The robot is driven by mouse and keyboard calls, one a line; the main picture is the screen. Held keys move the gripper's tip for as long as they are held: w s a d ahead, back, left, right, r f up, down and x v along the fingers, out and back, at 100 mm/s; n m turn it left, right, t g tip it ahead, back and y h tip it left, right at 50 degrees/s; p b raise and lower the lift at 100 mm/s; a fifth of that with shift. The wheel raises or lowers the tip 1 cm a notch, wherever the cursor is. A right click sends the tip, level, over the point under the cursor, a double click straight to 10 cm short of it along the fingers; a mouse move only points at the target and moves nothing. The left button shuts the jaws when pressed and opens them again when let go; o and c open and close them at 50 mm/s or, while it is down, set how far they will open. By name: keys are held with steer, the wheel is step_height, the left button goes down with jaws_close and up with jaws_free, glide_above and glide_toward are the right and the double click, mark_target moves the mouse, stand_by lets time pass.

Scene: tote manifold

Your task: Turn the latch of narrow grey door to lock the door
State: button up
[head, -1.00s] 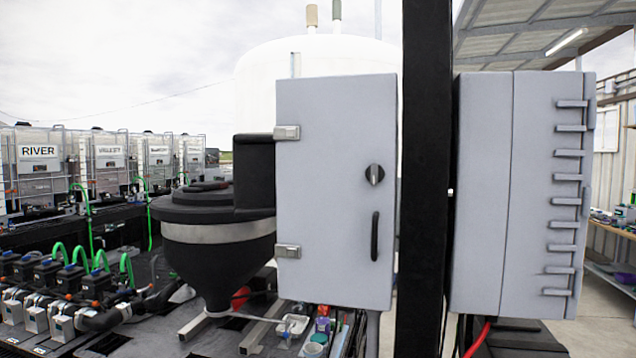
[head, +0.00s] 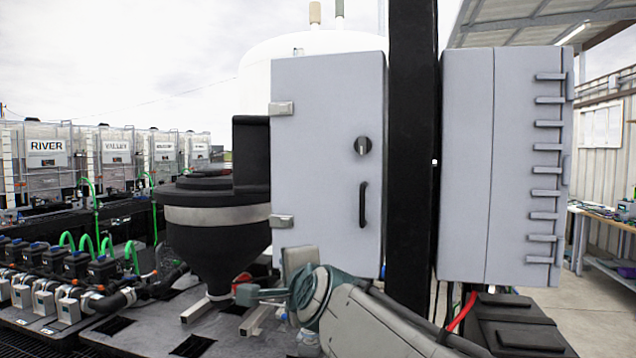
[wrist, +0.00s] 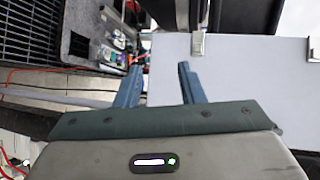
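The narrow grey door (head: 320,185) is the upright front of a cabinet left of the black post and looks closed. Its round dark latch knob (head: 362,146) sits on the right side, above a black vertical handle (head: 363,205). Two metal hinges are on its left edge. My gripper (wrist: 158,80) is open and empty in the wrist view, with its two blue-grey fingers apart. In the head view it is below the door's lower left corner, well below the latch. The wrist view shows the pale door surface (wrist: 245,85) and a hinge (wrist: 198,44), but not the latch.
A black post (head: 412,150) stands just right of the door. Beyond it is a wider grey cabinet (head: 465,170) with several hinges or clips. A black hopper (head: 215,235) stands left of the door. The space in front of the door's upper part is clear.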

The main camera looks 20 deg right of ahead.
steer(key=w+d+r+m+t+h+b, duration=0.2)
steer(key=w+d+r+m+t+h, duration=0.15)
steer(key=r+m, duration=0.5)
steer(key=m+h+b, duration=0.2)
steer(key=m+h, duration=0.8)
steer(key=m, duration=0.7)
glide_toward(362, 148)
steer(key=p+x, duration=0.5)
steer(key=x, duration=0.3)
steer(key=shift+w+r, duration=0.15)
steer(key=shift+w, duration=0.05)
jaws_close()
